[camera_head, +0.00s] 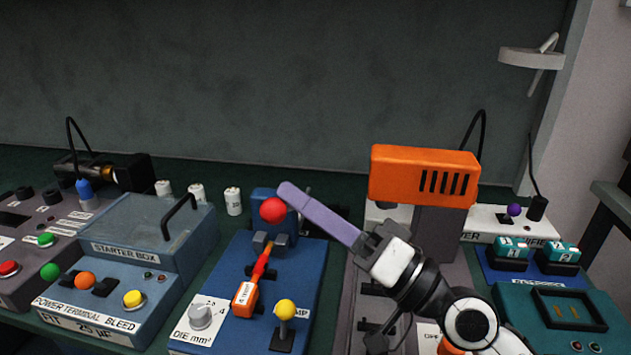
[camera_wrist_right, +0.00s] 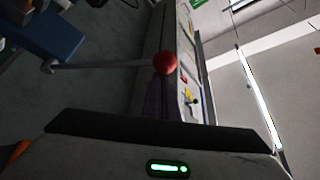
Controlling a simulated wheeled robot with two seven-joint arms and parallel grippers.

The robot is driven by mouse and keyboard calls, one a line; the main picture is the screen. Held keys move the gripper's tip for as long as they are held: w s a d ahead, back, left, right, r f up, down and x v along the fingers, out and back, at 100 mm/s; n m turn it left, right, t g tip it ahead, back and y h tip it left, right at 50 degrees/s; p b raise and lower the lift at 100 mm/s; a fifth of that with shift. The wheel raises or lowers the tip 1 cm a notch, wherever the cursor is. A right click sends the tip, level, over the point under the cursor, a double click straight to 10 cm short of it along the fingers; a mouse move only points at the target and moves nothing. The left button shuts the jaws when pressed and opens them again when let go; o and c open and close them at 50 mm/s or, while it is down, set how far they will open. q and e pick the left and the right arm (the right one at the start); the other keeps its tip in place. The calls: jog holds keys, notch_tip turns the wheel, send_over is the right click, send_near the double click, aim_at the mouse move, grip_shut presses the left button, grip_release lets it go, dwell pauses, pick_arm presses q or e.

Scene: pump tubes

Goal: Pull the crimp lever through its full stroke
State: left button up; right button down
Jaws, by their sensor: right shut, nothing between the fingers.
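The crimp lever's red ball knob (camera_head: 273,210) is above the rear of the blue crimp unit (camera_head: 238,262), near its dark blue head. In the right wrist view, the red knob (camera_wrist_right: 166,63) sits at the end of a thin rod that comes from the left. My right gripper (camera_head: 288,194) reaches in from the right with its purple fingers shut and empty. Its fingertips are right beside the knob, and I cannot tell whether they touch it. A red and orange tool-like piece (camera_head: 254,282) lies on the unit. My left gripper is not in view.
The unit also carries a grey die knob (camera_head: 201,316) and a yellow-topped stick (camera_head: 285,310). The starter box (camera_head: 134,240) stands to the left. An orange housing (camera_head: 424,177) stands behind my right arm. Teal modules (camera_head: 556,252) are at the right.

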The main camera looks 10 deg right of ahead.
aim_at(283, 219)
jog(key=shift+s+a+f, duration=0.2)
jog(key=shift+s+f, duration=0.05)
jog(key=shift+f, duration=0.1)
jog(key=f+n+b, duration=0.1)
jog(key=b, duration=0.1)
jog(key=s+f+b, duration=0.1)
jog(key=b, duration=0.2)
jog(key=shift+a+f+n+y+b, duration=0.2)
jog(key=shift+n+y+b, duration=0.15)
jog(key=shift+n+y, duration=0.05)
jog(key=shift+r+g, duration=0.15)
jog(key=shift+g, duration=0.15)
